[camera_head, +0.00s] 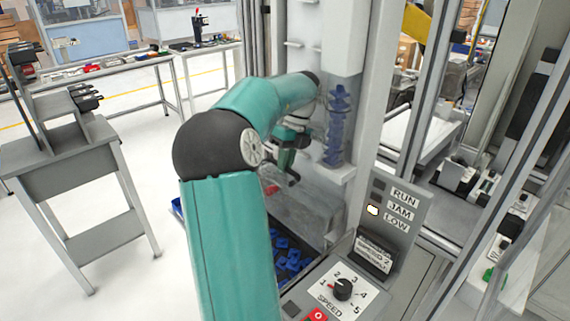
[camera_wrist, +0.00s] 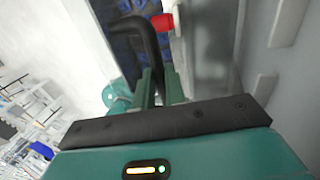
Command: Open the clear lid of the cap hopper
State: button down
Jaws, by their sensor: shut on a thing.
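My gripper (camera_head: 288,158) is at the end of my teal arm, in front of the machine. In the wrist view its two teal fingers (camera_wrist: 160,86) are shut on a black bent handle (camera_wrist: 147,38). The handle also shows, dark and small, below the gripper in the head view (camera_head: 293,178). Blue caps (camera_wrist: 128,52) lie behind the handle. A clear column with blue pieces (camera_head: 337,125) stands right of the gripper. The clear lid's outline is hard to make out, and I cannot tell how far it is open.
A red knob (camera_wrist: 162,22) is close to the handle. A bin of blue caps (camera_head: 290,262) lies low, partly behind my arm. The control panel (camera_head: 345,288) with a speed dial is at lower right, below an indicator panel (camera_head: 393,210). A grey table (camera_head: 60,160) stands left, with open floor between.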

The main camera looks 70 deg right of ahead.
jog(key=c, duration=1.5)
grip_release()
jog(key=shift+s+d, duration=0.1)
jog(key=shift+d, duration=0.05)
jog(key=shift+o, duration=0.2)
jog(key=shift+r, duration=0.6)
jog(key=r, duration=0.2)
jog(key=shift+a+r, duration=0.4)
jog(key=s+a+r, duration=0.2)
jog(key=a+r, duration=0.2)
jog(key=a, duration=0.2)
jog(key=s+a+r, duration=0.2)
jog(key=a+r, duration=0.3)
jog(key=a, duration=0.1)
jog(key=shift+s+a, duration=0.25)
jog(key=shift+a, duration=0.05)
